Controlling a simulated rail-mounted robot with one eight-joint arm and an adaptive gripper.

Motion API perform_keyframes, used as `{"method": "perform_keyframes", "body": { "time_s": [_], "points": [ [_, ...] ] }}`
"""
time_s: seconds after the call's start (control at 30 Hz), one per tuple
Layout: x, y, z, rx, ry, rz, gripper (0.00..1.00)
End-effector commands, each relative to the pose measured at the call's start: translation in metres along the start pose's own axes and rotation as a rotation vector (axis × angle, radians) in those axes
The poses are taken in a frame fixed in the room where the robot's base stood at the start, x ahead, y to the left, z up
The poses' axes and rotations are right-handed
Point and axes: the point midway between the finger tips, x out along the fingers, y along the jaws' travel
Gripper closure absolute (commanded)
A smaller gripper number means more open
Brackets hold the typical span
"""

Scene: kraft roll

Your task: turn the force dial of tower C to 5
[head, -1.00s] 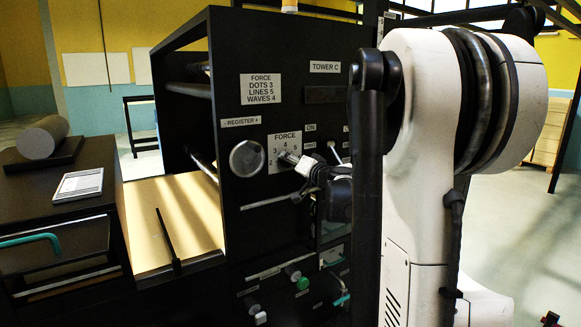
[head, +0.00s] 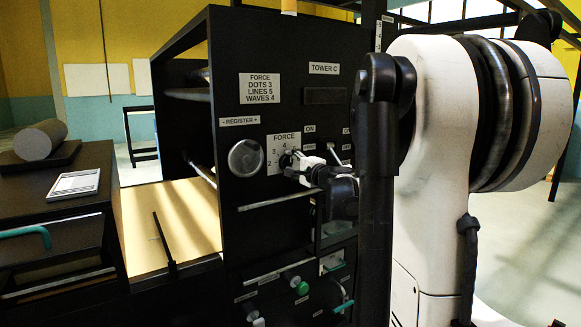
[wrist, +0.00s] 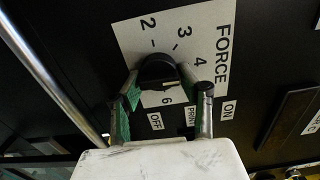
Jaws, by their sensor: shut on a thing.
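The force dial is a dark round knob (wrist: 158,70) on a white scale plate (wrist: 190,30) marked FORCE. In the wrist view the numbers 2, 3, 4 and 6 show; the 5 is not readable, and I cannot tell the pointer's exact setting. My gripper (wrist: 168,82) is shut on the dial, one finger on each side of it. In the head view my gripper (head: 296,163) reaches in from the right and covers the right part of the scale plate (head: 279,142). The TOWER C label (head: 324,68) is above on the same black panel.
A notice (head: 259,87) reads FORCE, DOTS 3, LINES 5, WAVES 4. A round silver register knob (head: 246,158) sits just left of the dial. A metal bar (head: 280,201) runs below. Green and grey knobs (head: 301,287) are lower on the panel.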

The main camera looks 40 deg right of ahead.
Motion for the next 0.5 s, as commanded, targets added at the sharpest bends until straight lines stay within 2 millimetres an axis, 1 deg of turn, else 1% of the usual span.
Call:
{"method": "perform_keyframes", "body": {
  "time_s": [0.5],
  "points": [
    [-0.0002, 0.0038, 0.0006, 0.471, 0.0, 0.0, 0.91]
  ]
}}
